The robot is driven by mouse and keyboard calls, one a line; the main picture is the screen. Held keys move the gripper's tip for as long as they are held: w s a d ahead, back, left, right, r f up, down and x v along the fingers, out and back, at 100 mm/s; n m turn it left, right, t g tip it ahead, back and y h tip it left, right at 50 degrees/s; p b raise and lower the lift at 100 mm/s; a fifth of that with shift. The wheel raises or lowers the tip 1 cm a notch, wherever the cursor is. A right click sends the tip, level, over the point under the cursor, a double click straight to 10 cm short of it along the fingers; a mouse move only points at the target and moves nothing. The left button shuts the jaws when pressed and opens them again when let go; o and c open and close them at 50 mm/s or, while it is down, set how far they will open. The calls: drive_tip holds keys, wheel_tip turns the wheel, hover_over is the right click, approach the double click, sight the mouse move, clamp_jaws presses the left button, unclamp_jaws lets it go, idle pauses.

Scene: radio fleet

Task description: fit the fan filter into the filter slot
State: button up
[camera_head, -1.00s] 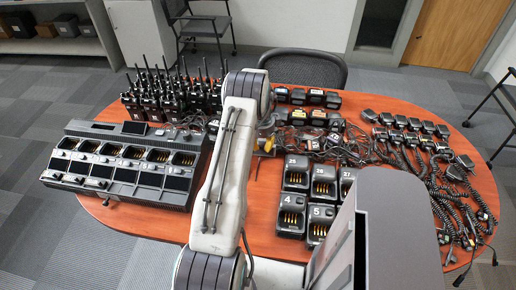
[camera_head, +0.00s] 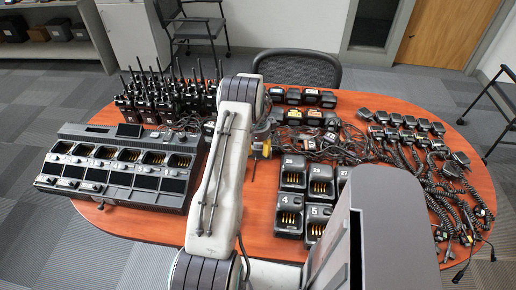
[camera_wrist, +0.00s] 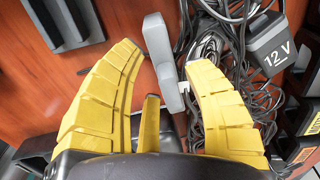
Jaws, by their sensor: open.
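A light grey, narrow piece with a stepped outline (camera_wrist: 162,55) lies on the orange table between my yellow fingertips in the wrist view. It may be the fan filter. My gripper (camera_wrist: 164,62) is open around it, the right finger close beside it and the left finger farther off. I cannot tell whether either finger touches it. In the head view only a little yellow of my gripper (camera_head: 263,148) shows behind my arm. The grey multi-bay charger (camera_head: 122,198) stands on the left of the table. I cannot make out the filter slot in either view.
Tangled cables and a block marked 12 V (camera_wrist: 270,48) lie just right of my gripper. Upright radios (camera_head: 165,97) stand at the back left. Numbered chargers (camera_head: 290,212) stand right of my arm, and coiled-cord microphones (camera_head: 440,170) fill the right end.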

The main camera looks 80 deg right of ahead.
wheel_tip(320, 180, up, 12)
drive_tip(key=b, duration=0.1)
drive_tip(key=shift+a+r+b, duration=0.15)
drive_tip(key=shift+a+b, duration=0.25)
idle(0.3)
